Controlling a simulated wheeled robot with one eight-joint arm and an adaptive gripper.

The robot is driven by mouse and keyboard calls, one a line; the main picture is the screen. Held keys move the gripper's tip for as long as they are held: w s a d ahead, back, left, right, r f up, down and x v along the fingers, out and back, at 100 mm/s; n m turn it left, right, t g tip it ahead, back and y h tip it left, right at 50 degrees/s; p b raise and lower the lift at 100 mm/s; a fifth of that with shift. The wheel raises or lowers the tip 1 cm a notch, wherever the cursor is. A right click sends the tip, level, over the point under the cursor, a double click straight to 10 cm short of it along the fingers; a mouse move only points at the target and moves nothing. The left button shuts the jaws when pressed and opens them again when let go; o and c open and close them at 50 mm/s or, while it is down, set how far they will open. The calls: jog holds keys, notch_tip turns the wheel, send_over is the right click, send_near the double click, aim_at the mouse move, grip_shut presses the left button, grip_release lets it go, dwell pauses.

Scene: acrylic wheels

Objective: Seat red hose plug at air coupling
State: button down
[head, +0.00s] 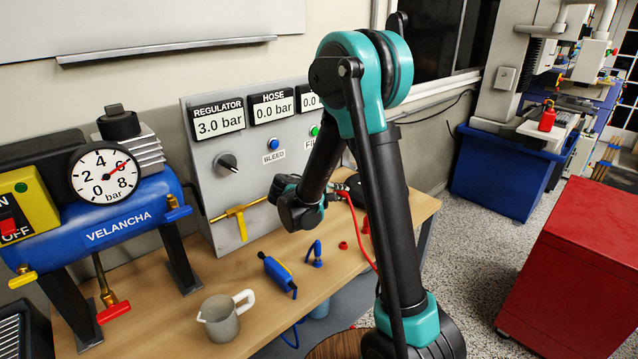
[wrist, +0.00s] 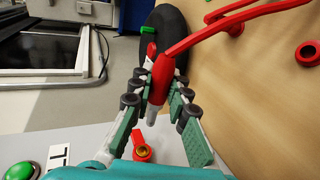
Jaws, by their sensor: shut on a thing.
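The red hose plug (wrist: 158,82) is held between the fingers of my gripper (wrist: 158,98) in the wrist view, its pale metal nose pointing down the picture. Its red hose (wrist: 225,22) trails to the upper right. A red fitting with a brass centre (wrist: 143,152), apparently the air coupling, sits at the grey panel below the nose. The nose appears apart from it; the exact gap is unclear. In the head view my gripper (head: 338,188) is near the panel's right side, partly hidden by my arm, and the hose (head: 360,230) hangs down beside the arm.
The grey panel (head: 215,170) reads regulator 3.0 bar and hose 0.0 bar. On the bench are a blue tool (head: 278,270), a blue plug (head: 315,252), a small red ring (head: 343,245) and a mug (head: 220,318).

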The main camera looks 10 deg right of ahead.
jog(key=shift+a, duration=0.1)
dwell(0.3)
jog(key=shift+w, duration=0.1)
jog(key=shift+w+a, duration=0.7)
jog(key=shift+w, duration=0.25)
jog(key=shift+w+a, duration=0.7)
jog(key=shift+w, duration=0.25)
jog(key=shift+w+a, duration=0.75)
jog(key=shift+w, duration=0.25)
dwell(0.4)
jog(key=c, duration=1.4)
grip_release()
jog(key=v, duration=1.2)
